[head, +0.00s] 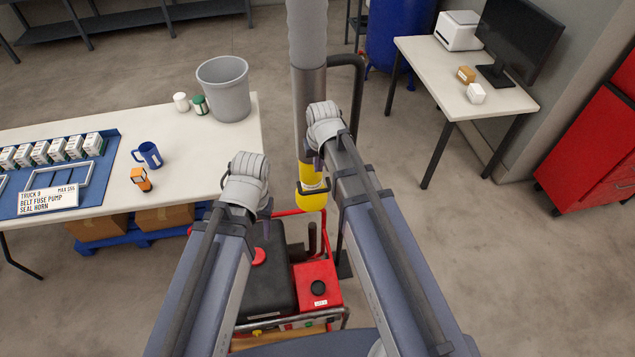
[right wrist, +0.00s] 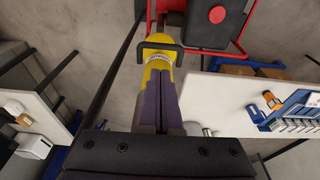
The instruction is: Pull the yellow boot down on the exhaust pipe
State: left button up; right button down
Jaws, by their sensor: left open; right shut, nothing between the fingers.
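The yellow boot (head: 312,200) hangs at the lower end of a thick grey vertical hose (head: 307,40), above the red machine. It also shows in the right wrist view (right wrist: 163,48), with a black bracket across it. A dark upright pipe (head: 312,236) on the machine stands below the boot and looks like the exhaust pipe; whether they touch is unclear. My right gripper (right wrist: 161,100) is shut and empty, its purple fingers lined up in front of the boot; contact cannot be told. My left gripper (head: 266,209) is open, left of the boot, its fingers mostly hidden by the wrist.
A white table (head: 170,185) at left carries a grey bin (head: 223,88), a blue mug (head: 148,154) and a blue tray (head: 100,170) of boxes. The red machine (head: 318,283) stands below my arms. A desk (head: 430,75) is at the back right.

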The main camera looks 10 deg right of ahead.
aim_at(317, 191)
jog(key=w+f+b, duration=0.1)
jog(key=f+b, duration=0.8)
jog(key=w+f+b, duration=0.1)
jog(key=f+b, duration=0.4)
jog(key=shift+w, duration=0.35)
jog(key=shift+r, duration=0.1)
notch_tip(317, 191, down, 24)
jog(key=b, duration=2.4)
jog(key=shift+s+f, duration=0.2)
